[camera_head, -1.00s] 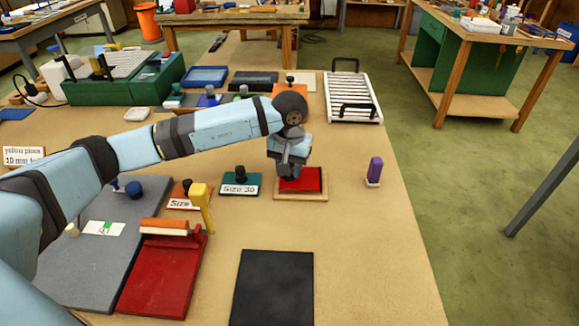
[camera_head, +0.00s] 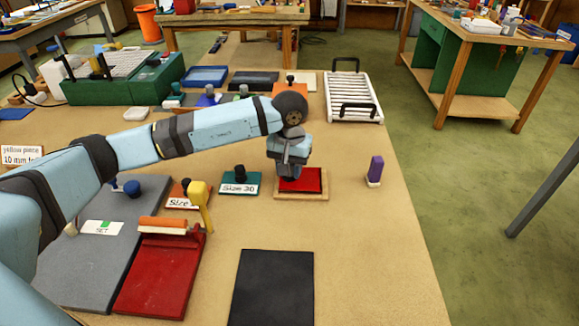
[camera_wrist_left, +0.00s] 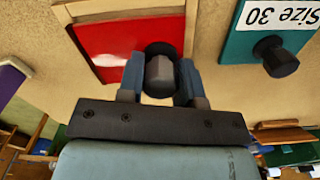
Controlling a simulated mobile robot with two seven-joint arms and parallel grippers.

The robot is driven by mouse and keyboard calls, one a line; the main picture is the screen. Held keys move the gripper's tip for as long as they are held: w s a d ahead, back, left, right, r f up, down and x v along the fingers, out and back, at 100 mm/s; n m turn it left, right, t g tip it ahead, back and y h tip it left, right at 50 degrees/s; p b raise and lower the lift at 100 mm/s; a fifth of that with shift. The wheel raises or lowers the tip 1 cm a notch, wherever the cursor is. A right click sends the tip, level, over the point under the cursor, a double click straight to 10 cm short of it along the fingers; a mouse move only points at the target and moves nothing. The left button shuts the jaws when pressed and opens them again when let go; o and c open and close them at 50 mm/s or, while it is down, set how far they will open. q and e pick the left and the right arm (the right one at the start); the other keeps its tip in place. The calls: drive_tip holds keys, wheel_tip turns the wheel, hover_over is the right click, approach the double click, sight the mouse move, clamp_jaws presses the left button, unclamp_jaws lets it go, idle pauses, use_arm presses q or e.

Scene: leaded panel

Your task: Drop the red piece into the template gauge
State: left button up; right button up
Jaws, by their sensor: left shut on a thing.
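The red piece (camera_head: 304,183) is a flat red plate with a dark knob (camera_wrist_left: 160,76). It lies at the light wooden frame of the template gauge (camera_head: 304,197), with the frame's rim showing around it. I cannot tell whether it sits fully down inside. The red plate also shows in the wrist view (camera_wrist_left: 112,38), beside the wooden rim (camera_wrist_left: 120,14). My left gripper (camera_head: 290,174) is directly above the plate, shut on its knob, one finger on each side in the wrist view (camera_wrist_left: 160,88). The gripper hides part of the plate. My right gripper is out of view.
A teal plate (camera_head: 240,184) marked Size 30 lies left of the gauge, with an orange plate (camera_head: 181,203) beyond it. A purple block (camera_head: 375,168) stands at right. A black mat (camera_head: 272,288) and red tray (camera_head: 160,280) lie in front. The table right of the mat is bare.

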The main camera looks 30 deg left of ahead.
use_arm(q)
drive_tip(key=shift+f+b, duration=0.65)
drive_tip(key=shift+f, duration=0.15)
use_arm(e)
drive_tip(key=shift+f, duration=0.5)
use_arm(q)
drive_tip(key=o, duration=0.9)
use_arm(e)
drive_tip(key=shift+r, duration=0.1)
use_arm(q)
drive_tip(key=shift+o, duration=0.2)
wheel_tip(320, 180, up, 4)
drive_tip(key=shift+f, duration=0.15)
wheel_tip(320, 180, up, 10)
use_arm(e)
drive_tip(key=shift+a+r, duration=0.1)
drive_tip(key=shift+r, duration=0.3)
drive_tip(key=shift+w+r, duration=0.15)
